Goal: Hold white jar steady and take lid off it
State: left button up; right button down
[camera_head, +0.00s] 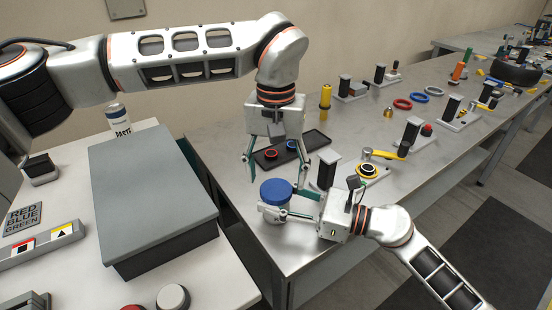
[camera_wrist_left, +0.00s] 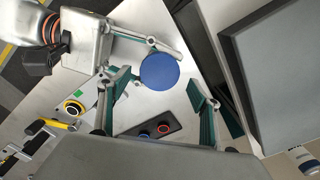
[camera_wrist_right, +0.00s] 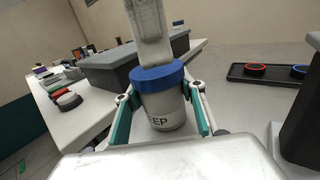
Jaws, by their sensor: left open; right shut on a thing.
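The white jar (camera_wrist_right: 162,110) stands upright on the metal table with its blue lid (camera_head: 276,187) on top. The lid also shows from above in the left wrist view (camera_wrist_left: 159,71). My right gripper (camera_head: 272,212) is shut on the jar's body from the right, below the lid, with one finger on each side (camera_wrist_right: 160,118). My left gripper (camera_head: 276,176) points down above the lid, its fingers spread wide and empty (camera_wrist_left: 155,95). In the head view my right gripper's fingers hide part of the jar's body.
A dark tray (camera_head: 303,147) with a red and a blue ring lies behind the jar. A black post (camera_head: 327,169) and a yellow-handled clamp (camera_head: 383,154) stand to the right. A large grey box (camera_head: 150,190) is on the white table at left.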

aim_at(276, 192)
pick_arm(q)
jog(key=shift+f, duration=1.45)
